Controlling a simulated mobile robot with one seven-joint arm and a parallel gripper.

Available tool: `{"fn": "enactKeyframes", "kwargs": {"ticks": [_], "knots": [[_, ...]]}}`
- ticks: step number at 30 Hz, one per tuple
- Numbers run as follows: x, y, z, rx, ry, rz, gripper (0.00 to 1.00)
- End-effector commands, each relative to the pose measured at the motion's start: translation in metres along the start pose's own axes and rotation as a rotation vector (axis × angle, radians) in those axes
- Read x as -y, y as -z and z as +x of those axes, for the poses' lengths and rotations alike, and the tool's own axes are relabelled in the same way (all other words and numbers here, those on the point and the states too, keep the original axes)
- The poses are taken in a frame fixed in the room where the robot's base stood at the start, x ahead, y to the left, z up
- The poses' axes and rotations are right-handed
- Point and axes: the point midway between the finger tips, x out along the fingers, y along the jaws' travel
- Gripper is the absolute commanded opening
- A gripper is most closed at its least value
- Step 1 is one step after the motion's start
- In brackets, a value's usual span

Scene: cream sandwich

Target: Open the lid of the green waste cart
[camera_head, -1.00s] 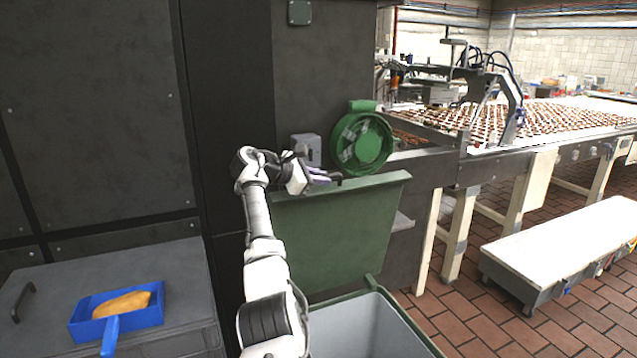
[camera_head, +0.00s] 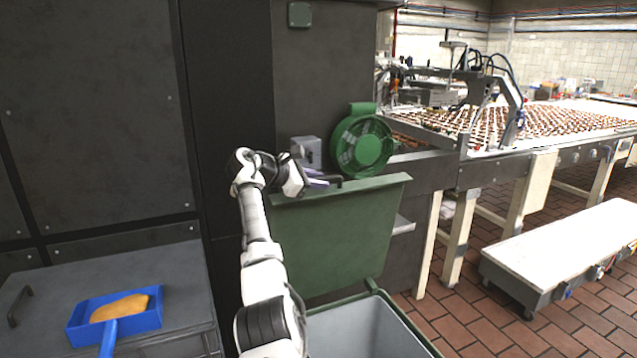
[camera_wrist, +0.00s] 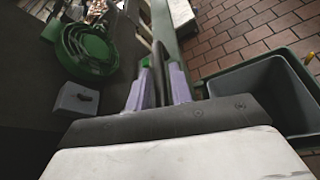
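The green waste cart (camera_head: 372,293) stands in front of the dark machine. Its green lid (camera_head: 335,235) is raised and stands near upright at the back, so the grey inside shows. A dark handle sits on the lid's top edge. My gripper (camera_head: 320,181) is at that top edge, by the handle. In the wrist view my gripper's purple fingers (camera_wrist: 160,70) are apart, with a dark bar showing between them. Whether they clamp it is unclear. The lid (camera_wrist: 165,25) shows there nearly edge-on, and the cart's rim (camera_wrist: 295,65) lies to the right.
A green round fan (camera_head: 363,145) and a grey box (camera_head: 307,151) are on the machine behind the lid. A blue tray (camera_head: 140,325) with yellow filling lies on a dark counter at left. A low white-topped cart (camera_head: 565,250) stands right, with tiled floor between.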

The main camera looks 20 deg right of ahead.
Motion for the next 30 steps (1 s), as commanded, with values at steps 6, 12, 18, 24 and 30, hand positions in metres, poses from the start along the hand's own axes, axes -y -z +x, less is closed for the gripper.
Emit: {"fn": "enactKeyframes", "kwargs": {"ticks": [6,12,18,24,30], "knots": [[0.000,0.004,-0.043,0.000,-0.007,0.002,0.22],[0.000,0.004,-0.089,-0.001,-0.005,-0.001,0.22],[0.000,0.004,-0.120,-0.001,-0.004,-0.003,0.22],[0.000,0.003,-0.131,-0.002,-0.002,-0.003,0.22],[0.000,0.003,-0.131,-0.002,-0.002,-0.004,0.22]]}}
